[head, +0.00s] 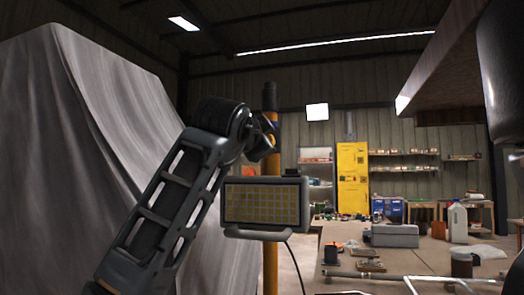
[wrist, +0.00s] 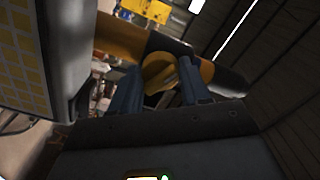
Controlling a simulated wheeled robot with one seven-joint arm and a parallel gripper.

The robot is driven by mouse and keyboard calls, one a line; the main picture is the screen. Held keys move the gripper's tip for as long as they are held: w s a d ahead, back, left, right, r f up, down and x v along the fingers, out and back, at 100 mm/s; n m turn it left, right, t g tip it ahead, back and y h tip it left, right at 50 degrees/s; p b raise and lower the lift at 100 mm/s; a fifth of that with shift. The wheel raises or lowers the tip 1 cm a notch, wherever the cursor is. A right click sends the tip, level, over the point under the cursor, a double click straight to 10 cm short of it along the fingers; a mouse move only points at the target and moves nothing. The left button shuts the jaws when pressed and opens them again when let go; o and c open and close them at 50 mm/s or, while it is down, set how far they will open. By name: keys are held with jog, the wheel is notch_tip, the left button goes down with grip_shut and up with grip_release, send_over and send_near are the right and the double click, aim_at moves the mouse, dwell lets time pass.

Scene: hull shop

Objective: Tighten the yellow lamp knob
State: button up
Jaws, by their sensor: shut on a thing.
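The work lamp's flat panel (head: 262,204) with a grid of yellow cells hangs on a yellow post (head: 270,262) with a dark top (head: 269,97). My gripper (head: 267,137) reaches the post above the panel. In the wrist view, the yellow knob (wrist: 160,73) sits between the two fingers of my gripper (wrist: 158,70), which is shut on it. The post (wrist: 120,38) crosses behind the knob, and the lamp panel (wrist: 30,55) fills the upper left. The knob is hidden behind my gripper in the head view.
A large grey draped cover (head: 70,130) stands close on the left. A workbench (head: 420,258) with a grey case (head: 395,236), a white jug (head: 457,222) and other items is at right. A dark cable (head: 298,270) hangs below the lamp. A yellow cabinet (head: 353,178) stands behind.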

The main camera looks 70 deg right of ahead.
jog(key=m+b, duration=0.2)
jog(key=m, duration=0.4)
jog(key=shift+b, duration=0.4)
jog(key=m+b, duration=0.1)
jog(key=m, duration=0.5)
jog(key=shift+r+m, duration=0.1)
jog(key=shift+m, duration=0.2)
jog(key=o, duration=1)
jog(key=shift+o, duration=0.2)
jog(key=shift+a, duration=0.15)
jog(key=a, duration=0.7)
jog(key=shift+s+a+b, duration=0.25)
jog(key=shift+a+b, duration=0.05)
jog(key=shift+b, duration=0.05)
